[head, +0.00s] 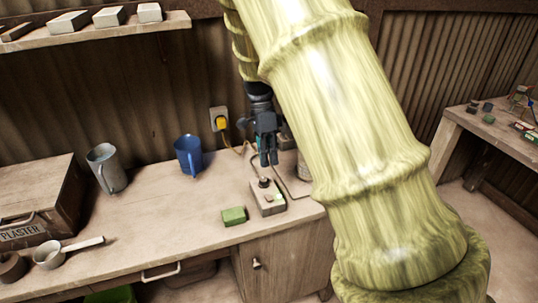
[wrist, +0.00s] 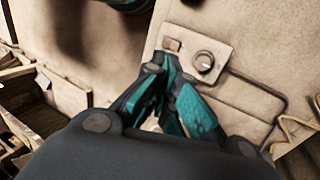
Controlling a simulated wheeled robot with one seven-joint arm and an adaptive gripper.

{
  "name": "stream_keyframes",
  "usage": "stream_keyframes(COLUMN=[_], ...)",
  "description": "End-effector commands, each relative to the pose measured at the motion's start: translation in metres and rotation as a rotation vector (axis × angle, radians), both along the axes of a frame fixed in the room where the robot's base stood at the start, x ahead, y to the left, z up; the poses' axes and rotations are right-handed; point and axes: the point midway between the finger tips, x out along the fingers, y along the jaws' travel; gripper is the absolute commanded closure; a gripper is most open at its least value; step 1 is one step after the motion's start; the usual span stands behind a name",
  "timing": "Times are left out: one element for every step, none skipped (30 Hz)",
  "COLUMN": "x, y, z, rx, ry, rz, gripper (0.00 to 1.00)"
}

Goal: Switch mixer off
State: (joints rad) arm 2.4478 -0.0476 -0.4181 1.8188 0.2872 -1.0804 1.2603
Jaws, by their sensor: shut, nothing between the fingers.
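The control box (head: 267,197) is a small beige box on the bench top, with a dark round knob (head: 264,182) and a small greenish, lit-looking part on its top. In the wrist view the same box (wrist: 216,42) shows the round knob (wrist: 203,62) and a small reddish-brown square switch (wrist: 172,45). My gripper (head: 268,163) is shut and empty, pointing down above and behind the box. In the wrist view my gripper's teal-and-black fingertips (wrist: 167,66) appear close to the switch and knob; whether they touch is unclear. The mixer itself is not clearly identifiable.
A green block (head: 234,216) lies left of the box. A blue jug (head: 189,155) and a grey jug (head: 107,168) stand further left. A yellow plug (head: 221,122) sits in the wall socket, with a cable nearby. My arm hides the bench's right end.

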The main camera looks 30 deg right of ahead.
Motion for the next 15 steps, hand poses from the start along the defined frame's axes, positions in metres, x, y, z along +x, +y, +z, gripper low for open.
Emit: stream_keyframes(x=[-0.004, -0.006, -0.009, -0.01, -0.012, -0.015, -0.017, -0.019, -0.021, -0.023, -0.025, -0.027, -0.028, -0.029, -0.032], y=[0.001, 0.001, 0.001, 0.001, 0.001, 0.002, 0.002, 0.002, 0.003, 0.003, 0.003, 0.004, 0.004, 0.005, 0.005], z=[-0.007, -0.012, -0.018, -0.023, -0.027, -0.034, -0.038, -0.043, -0.049, -0.053, -0.058, -0.064, -0.068, -0.071, -0.077], rx=[0.002, 0.001, 0.003, 0.002, 0.002, 0.002, 0.002, 0.002, 0.002, 0.002, 0.002, 0.002, 0.002, 0.002, 0.002], ry=[0.005, 0.004, 0.005, 0.004, 0.004, 0.004, 0.003, 0.004, 0.003, 0.004, 0.004, 0.003, 0.004, 0.003, 0.003], rz=[0.0, -0.001, -0.002, -0.002, -0.003, -0.003, -0.003, -0.003, -0.003, -0.003, -0.003, -0.003, -0.003, -0.003, -0.003], gripper=[1.0, 1.0, 1.0, 1.0, 1.0, 1.0, 1.0, 1.0, 1.0, 1.0, 1.0, 1.0, 1.0, 1.0, 1.0])
